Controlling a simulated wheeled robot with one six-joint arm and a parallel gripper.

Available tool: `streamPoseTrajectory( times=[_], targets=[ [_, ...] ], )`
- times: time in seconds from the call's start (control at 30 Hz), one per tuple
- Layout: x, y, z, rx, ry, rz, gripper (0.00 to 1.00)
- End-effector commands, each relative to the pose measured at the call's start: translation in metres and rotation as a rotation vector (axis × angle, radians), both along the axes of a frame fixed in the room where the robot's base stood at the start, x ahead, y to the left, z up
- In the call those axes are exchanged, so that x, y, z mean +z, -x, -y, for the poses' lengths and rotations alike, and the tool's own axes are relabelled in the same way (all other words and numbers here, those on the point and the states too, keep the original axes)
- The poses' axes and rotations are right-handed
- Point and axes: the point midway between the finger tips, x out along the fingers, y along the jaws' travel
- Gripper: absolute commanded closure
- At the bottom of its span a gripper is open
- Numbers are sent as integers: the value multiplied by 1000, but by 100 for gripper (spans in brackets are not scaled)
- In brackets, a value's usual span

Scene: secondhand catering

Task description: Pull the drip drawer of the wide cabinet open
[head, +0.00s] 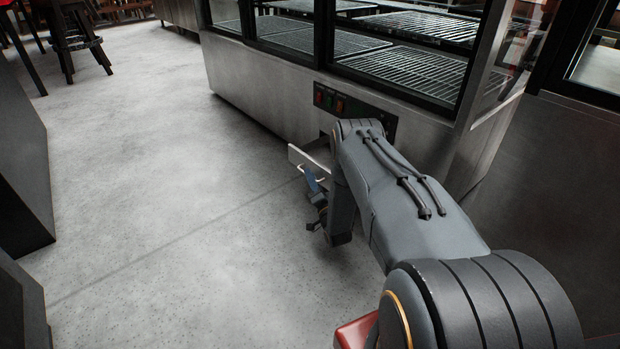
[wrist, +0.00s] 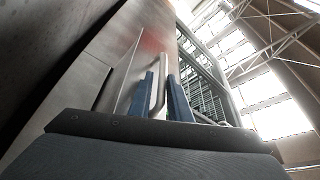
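The wide cabinet (head: 262,92) is a steel, glass-fronted unit with wire racks. Its drip drawer (head: 297,157) is low on the front, and its pale front panel stands out from the cabinet face, so it looks partly open. The drawer also shows in the wrist view (wrist: 124,78). In the head view my gripper (head: 316,184) is at the drawer front, partly hidden by my arm. How far the drawer is out is hard to tell.
A control panel (head: 340,101) with red and green switches sits above the drawer. The grey floor (head: 165,190) in front of the cabinet is clear. Dark stools (head: 75,38) stand at the far left, and a dark unit (head: 22,160) stands at the left edge.

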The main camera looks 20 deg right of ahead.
Motion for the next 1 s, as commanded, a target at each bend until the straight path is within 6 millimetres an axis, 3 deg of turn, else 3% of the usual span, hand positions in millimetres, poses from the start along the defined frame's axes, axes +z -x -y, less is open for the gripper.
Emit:
streamPoseTrajectory(
  times=[0.27, 0.7, 1.0],
  targets=[
    [0, 2, -3, 5, 0, 0, 83],
    [-12, 64, -3, 0, 0, -1, 83],
    [-16, 77, -3, 0, 0, 0, 83]
  ],
)
